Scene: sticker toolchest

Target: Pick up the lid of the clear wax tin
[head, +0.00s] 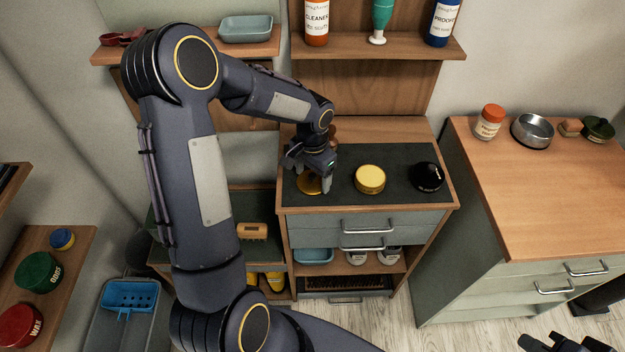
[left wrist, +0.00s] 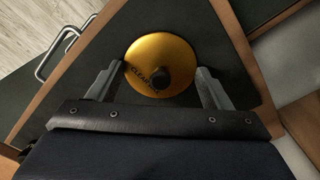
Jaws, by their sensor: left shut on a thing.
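The gold lid (head: 307,186) marked CLEAR, with a dark round knob, is on the left of the dark mat on the middle cabinet. In the left wrist view the lid (left wrist: 150,52) lies between my two finger ends. My left gripper (head: 316,176) comes down over it from behind and is shut on it; the exact contact is hard to see. Whether the lid sits on its tin or is raised cannot be told; the tin's body is hidden. My right gripper (head: 564,343) shows only in part at the bottom right edge, away from the cabinet, its opening unclear.
A yellow tin (head: 370,178) and a black tin (head: 428,177) stand to the right on the same mat (head: 398,192). A shelf with bottles (head: 317,22) is above. A right-hand counter (head: 540,190) holds a jar and a metal bowl (head: 532,130).

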